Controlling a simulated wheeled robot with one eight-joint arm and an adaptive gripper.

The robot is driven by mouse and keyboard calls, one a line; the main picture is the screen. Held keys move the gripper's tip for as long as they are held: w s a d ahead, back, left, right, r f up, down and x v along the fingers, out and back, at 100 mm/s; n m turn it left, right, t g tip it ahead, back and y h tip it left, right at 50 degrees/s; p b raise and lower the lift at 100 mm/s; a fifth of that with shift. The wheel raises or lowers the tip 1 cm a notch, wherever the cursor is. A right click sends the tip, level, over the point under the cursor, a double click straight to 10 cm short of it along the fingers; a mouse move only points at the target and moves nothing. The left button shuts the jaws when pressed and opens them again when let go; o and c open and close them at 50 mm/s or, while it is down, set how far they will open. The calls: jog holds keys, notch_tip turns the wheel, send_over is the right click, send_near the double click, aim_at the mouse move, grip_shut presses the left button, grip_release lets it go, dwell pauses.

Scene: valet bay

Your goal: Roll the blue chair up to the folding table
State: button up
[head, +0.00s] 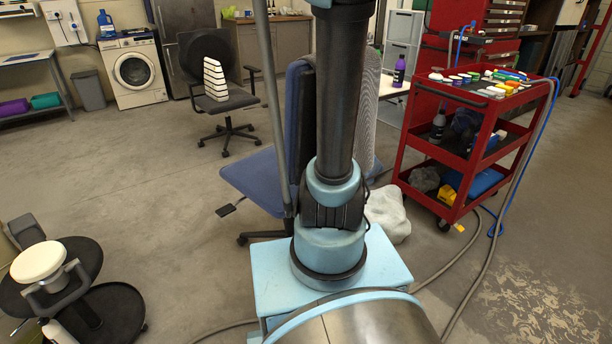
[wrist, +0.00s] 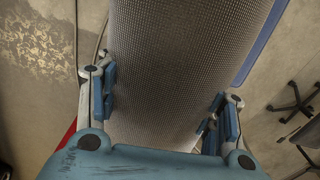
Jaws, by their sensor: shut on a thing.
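The blue chair (head: 258,178) stands in front of me in the head view, its seat to the left and its blue backrest partly behind my arm. A grey mesh-textured panel (head: 361,120) shows right of my arm. In the wrist view the grey panel (wrist: 185,70) fills the middle, with a blue edge (wrist: 258,42) beyond it. My gripper (wrist: 162,112) is shut on this panel, a finger at each side; it seems to be the chair's back. The head view hides my gripper. A white table top (head: 393,87), apparently the folding table, shows partly behind the panel with a dark purple bottle on it.
A red cart (head: 470,150) with hoses stands at right. A pale sack (head: 388,214) lies on the floor near the chair. A dark office chair (head: 222,98) bearing a white stacked item stands behind left. A black stool (head: 60,275) is at lower left. Floor at left is open.

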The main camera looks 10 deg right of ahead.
jog(key=shift+s+a+f+m, duration=0.1)
jog(key=shift+s+a+m, duration=0.35)
jog(key=shift+a, duration=0.4)
jog(key=shift+s+a+r+m, duration=0.1)
jog(key=shift+s+a+m, duration=0.35)
jog(key=shift+a, duration=0.35)
jog(key=shift+s+a+f+m, duration=0.1)
jog(key=shift+s+a+m, duration=0.3)
jog(key=shift+a, duration=0.45)
jog(key=shift+s, duration=0.1)
jog(key=shift+s+a+m, duration=0.25)
jog(key=shift+a+m, duration=0.3)
jog(key=shift+a, duration=0.7)
jog(key=shift+s+a+m, duration=0.25)
jog(key=shift+a+m, duration=0.25)
jog(key=shift+a, duration=0.75)
jog(key=shift+s+a+m, duration=0.25)
jog(key=shift+a+m, duration=0.3)
jog(key=shift+a, duration=0.7)
